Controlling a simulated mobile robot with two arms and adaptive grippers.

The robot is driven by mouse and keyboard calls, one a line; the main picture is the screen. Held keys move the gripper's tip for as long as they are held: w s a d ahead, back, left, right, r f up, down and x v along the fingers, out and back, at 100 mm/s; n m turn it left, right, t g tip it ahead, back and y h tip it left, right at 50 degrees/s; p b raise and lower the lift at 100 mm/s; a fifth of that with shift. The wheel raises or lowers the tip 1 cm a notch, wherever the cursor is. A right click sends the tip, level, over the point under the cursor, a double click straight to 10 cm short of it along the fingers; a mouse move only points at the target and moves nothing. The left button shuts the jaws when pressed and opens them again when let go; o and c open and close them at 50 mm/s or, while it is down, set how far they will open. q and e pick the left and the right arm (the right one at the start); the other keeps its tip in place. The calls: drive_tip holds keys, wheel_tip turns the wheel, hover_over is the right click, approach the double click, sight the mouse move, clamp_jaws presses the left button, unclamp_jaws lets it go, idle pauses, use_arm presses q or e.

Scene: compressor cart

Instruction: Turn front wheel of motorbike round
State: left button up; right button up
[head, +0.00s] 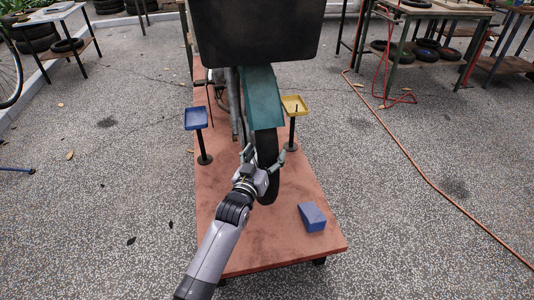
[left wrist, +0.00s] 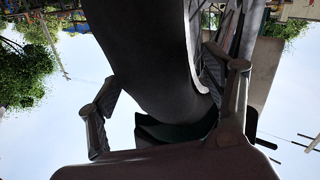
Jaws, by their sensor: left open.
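The motorbike stands on a red platform (head: 225,235). Its front wheel (head: 268,185) has a black tyre under a teal mudguard (head: 262,97). A dark panel (head: 255,35) hides the upper part of the bike. My left gripper (head: 264,156) is at the near side of the tyre, with one finger on each side of it. In the left wrist view the dark tyre (left wrist: 145,60) passes between the spread fingers (left wrist: 165,95). There is a gap at the left finger; I cannot tell whether the right finger touches. My right gripper is not in view.
A blue tray on a post (head: 196,118) stands left of the wheel, a yellow tray on a post (head: 294,106) right of it. A blue block (head: 312,217) lies on the platform at the near right. An orange hose (head: 420,170) crosses the otherwise open floor at right.

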use_arm(q)
drive_tip(key=shift+x, duration=0.85)
drive_tip(key=shift+c, duration=0.3)
drive_tip(key=c, duration=1.6)
